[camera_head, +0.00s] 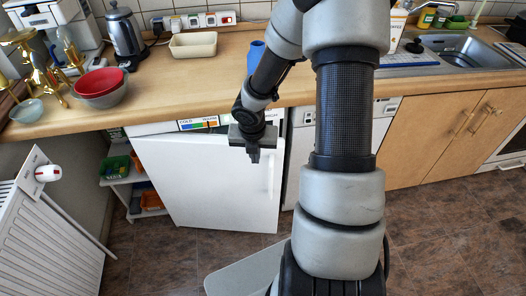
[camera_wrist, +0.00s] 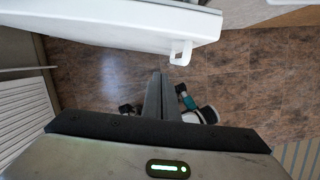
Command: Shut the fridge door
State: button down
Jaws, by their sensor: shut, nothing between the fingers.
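The white fridge door (camera_head: 205,185) is under the wooden counter, close to the fridge front, with a dark gap showing along part of its top edge. I cannot tell exactly how far ajar it is. Its pale handle (camera_head: 271,178) is on the right side. My gripper (camera_head: 254,154) is in front of the door's upper right part, pointing down. In the wrist view my gripper (camera_wrist: 158,92) has its fingers together and empty. The door (camera_wrist: 120,22) fills the top there, with its handle (camera_wrist: 181,51) just beyond the fingertips. I cannot tell whether I touch the door.
A white radiator (camera_head: 45,230) stands at the left, beside a low shelf with bins (camera_head: 120,168). Red and grey bowls (camera_head: 101,86) sit on the counter (camera_head: 180,85) above. A white appliance is right of the fridge, partly behind my arm. The tiled floor (camera_head: 160,262) in front is mostly clear.

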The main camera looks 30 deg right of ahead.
jog(key=w+d+f+b, duration=0.3)
jog(key=w+f+b, duration=0.1)
jog(key=f, duration=0.5)
jog(key=shift+w+f, duration=0.2)
jog(key=shift+w, duration=0.45)
jog(key=shift+d, duration=0.1)
